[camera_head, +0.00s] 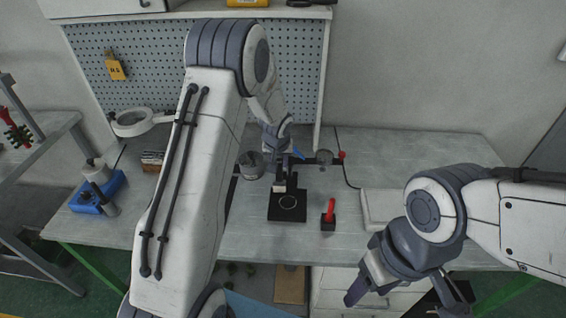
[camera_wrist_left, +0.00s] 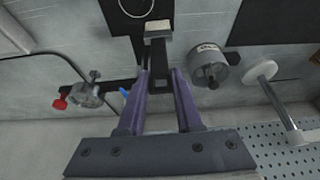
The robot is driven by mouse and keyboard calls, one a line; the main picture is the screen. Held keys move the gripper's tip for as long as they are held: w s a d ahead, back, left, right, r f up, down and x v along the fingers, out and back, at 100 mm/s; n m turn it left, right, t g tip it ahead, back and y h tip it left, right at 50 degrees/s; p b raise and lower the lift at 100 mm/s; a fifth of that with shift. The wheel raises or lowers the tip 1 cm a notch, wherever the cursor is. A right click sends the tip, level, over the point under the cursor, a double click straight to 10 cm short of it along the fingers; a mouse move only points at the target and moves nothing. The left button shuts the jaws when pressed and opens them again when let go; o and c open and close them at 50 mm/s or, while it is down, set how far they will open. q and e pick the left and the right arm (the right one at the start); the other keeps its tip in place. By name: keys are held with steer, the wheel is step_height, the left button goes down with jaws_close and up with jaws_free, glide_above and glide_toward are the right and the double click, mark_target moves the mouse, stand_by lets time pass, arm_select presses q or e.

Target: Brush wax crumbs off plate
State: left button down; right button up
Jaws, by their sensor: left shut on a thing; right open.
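A black square plate (camera_head: 288,214) with a pale ring on it lies on the bench; part of it also shows at the top of the left wrist view (camera_wrist_left: 112,22). My left gripper (camera_head: 285,168) points down behind the plate. Its purple fingers are shut on the dark handle of a brush (camera_wrist_left: 158,30) with a pale block-like end. The brush end (camera_head: 284,188) overlaps the plate's back edge; I cannot tell whether it touches. I cannot make out wax crumbs. My right gripper (camera_head: 404,298) is open and empty, in front of the bench at the lower right.
A metal pot (camera_head: 251,165) stands left of my left gripper, and a clamp with a red knob (camera_head: 342,155) right of it. A red-handled tool (camera_head: 329,212) stands right of the plate. A pale flat box (camera_head: 381,206) lies further right. The bench's back right is clear.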

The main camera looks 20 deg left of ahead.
arm_select(q)
step_height(320, 180, up, 2)
steer(key=shift+s+r, duration=0.15)
steer(key=shift+r, duration=0.05)
steer(key=r+p, duration=0.2)
steer(key=d+r+p, duration=0.1)
steer(key=r+p, duration=0.1)
steer(key=r, duration=0.1)
steer(key=shift+w+r, duration=0.1)
steer(key=shift+w, duration=0.1)
arm_select(e)
steer(key=r, duration=0.5)
steer(key=shift+s+a, duration=0.1)
steer(key=shift+a, duration=0.1)
